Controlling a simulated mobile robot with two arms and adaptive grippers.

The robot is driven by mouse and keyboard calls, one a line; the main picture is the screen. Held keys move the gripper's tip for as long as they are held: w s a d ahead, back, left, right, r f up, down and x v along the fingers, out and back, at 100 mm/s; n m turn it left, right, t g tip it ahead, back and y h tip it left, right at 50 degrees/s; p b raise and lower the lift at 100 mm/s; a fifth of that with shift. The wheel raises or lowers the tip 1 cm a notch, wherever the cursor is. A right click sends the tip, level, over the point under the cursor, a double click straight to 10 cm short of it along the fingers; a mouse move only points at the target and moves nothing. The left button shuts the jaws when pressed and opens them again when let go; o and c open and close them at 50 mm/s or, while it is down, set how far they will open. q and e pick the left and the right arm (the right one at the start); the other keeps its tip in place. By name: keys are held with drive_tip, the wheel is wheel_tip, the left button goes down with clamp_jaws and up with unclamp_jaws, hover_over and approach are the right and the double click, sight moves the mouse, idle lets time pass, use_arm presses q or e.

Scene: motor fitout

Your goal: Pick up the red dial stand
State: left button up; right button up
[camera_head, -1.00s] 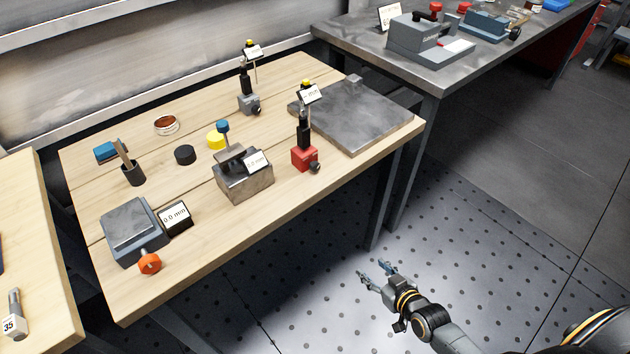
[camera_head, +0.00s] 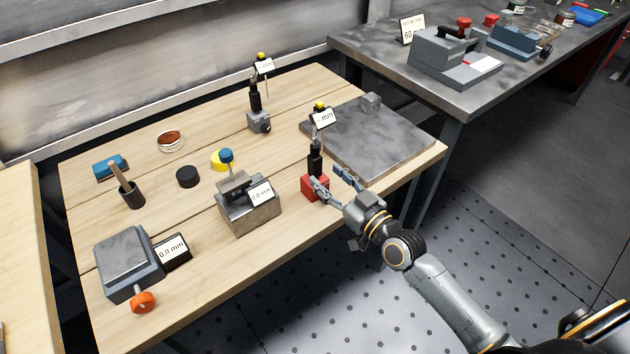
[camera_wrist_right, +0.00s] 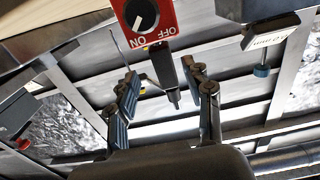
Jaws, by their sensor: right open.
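The red dial stand stands upright near the front edge of the wooden bench, with its red base (camera_head: 311,189), black post (camera_head: 315,160) and yellow-topped dial. My right gripper (camera_head: 329,178) is open at the base, one finger in front of it and the other to its right. In the right wrist view the red base (camera_wrist_right: 160,17) with an ON/OFF knob is at the top. The post (camera_wrist_right: 163,66) appears between the two open fingers of my gripper (camera_wrist_right: 160,85). I cannot tell whether the fingers touch the stand. My left gripper is not in view.
A grey dial stand (camera_head: 260,121) stands behind. A grey plate (camera_head: 370,145) lies to the right. A metal block with a blue knob (camera_head: 250,212) stands close on the left. A grey scale-like device (camera_head: 128,262) sits front left. Another bench (camera_head: 350,45) is at the back right.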

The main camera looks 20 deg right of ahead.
sight(319, 170)
drive_tip(key=shift+w+a+r, duration=0.15)
drive_tip(key=shift+w+a, duration=0.15)
drive_tip(key=shift+w, duration=0.3)
drive_tip(key=x, duration=0.3)
drive_tip(key=shift+w+a+p, duration=0.25)
drive_tip(key=shift+p, duration=0.1)
drive_tip(key=shift+w+a+f, duration=0.15)
drive_tip(key=shift+w+f, duration=0.05)
drive_tip(key=shift+w, duration=0.1)
clamp_jaws()
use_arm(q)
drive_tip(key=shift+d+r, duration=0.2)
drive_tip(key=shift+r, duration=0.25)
use_arm(e)
drive_tip(key=shift+r, duration=0.25)
